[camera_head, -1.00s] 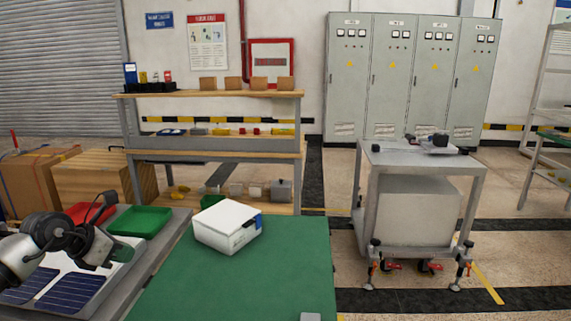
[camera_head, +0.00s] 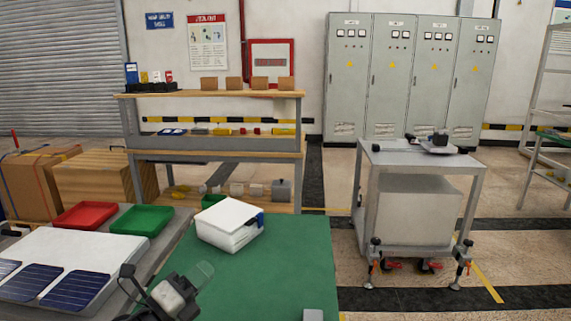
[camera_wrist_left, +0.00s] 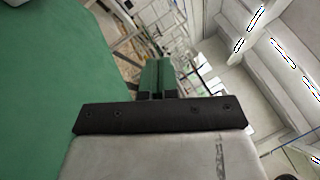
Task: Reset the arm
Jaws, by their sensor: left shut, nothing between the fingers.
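My left gripper (camera_head: 204,272) is at the bottom left of the head view, over the near left part of the green table. The green surface (camera_wrist_left: 50,80) fills the left of that view, apart from the fingers.
A white box (camera_head: 230,224) stands on the green table (camera_head: 270,270). Left of it are a red tray (camera_head: 85,215), a green tray (camera_head: 141,220) and a white board with dark blue solar cells (camera_head: 40,283). A metal cart (camera_head: 425,160) stands right.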

